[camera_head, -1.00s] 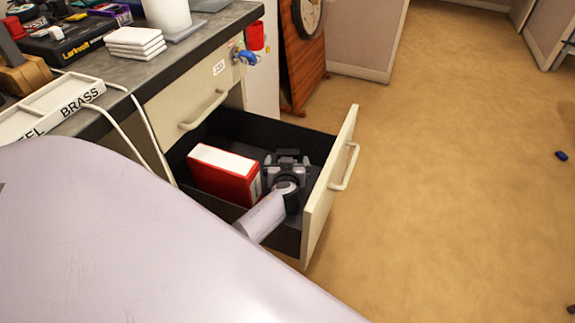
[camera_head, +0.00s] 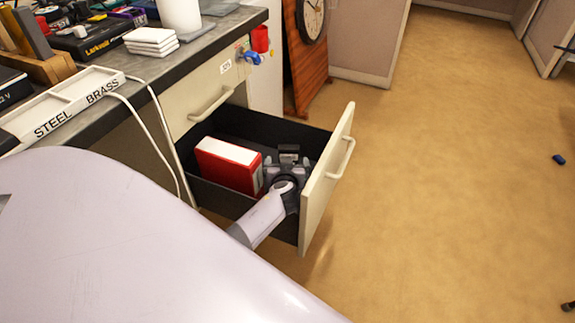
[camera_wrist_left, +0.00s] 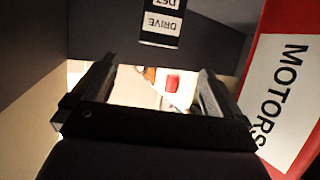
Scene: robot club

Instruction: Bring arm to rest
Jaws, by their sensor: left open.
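My left gripper (camera_head: 287,163) reaches down into the open drawer (camera_head: 318,185), to the right of a red and white box (camera_head: 228,165). Its jaws are apart with nothing between them; in the left wrist view the two fingers (camera_wrist_left: 150,88) stand wide. A dark block with a white label reading DRIVE (camera_wrist_left: 161,24) lies in the drawer beyond the fingertips, apart from them. The red box shows in the left wrist view with a MOTORS label (camera_wrist_left: 285,100), close beside the right finger. My right gripper is not in view.
The drawer front with its handle (camera_head: 342,172) stands out over open floor (camera_head: 450,180). A worktop (camera_head: 140,73) above at left carries a STEEL BRASS tray (camera_head: 62,104), white pads (camera_head: 151,40) and a white cylinder (camera_head: 180,16). A white cable hangs beside the drawer.

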